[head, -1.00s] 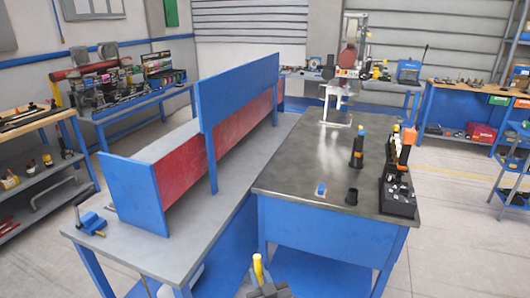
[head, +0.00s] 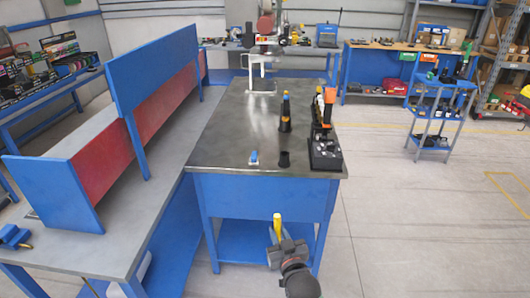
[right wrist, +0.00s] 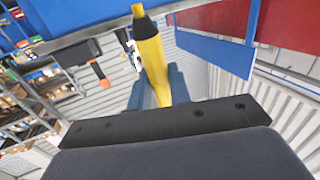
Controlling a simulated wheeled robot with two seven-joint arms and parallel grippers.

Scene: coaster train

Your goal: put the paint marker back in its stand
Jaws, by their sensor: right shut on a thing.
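My right gripper (head: 279,240) is low in the head view, in front of the metal-topped table, shut on the yellow paint marker (head: 277,222). The marker points up. In the right wrist view the marker (right wrist: 151,58) shows a black band and a yellow tip, between the fingers. On the table, apart from the gripper, a small black cup (head: 284,160) stands near the front edge. A taller black holder (head: 285,123) behind it carries a blue and orange item. I cannot tell for certain which is the marker's stand. My left gripper is out of view.
A black rack (head: 326,153) with several upright items stands at the table's right edge. A small blue and white item (head: 253,158) lies left of the cup. A blue-framed bench (head: 145,218) adjoins on the left. The floor (head: 390,220) to the right is clear.

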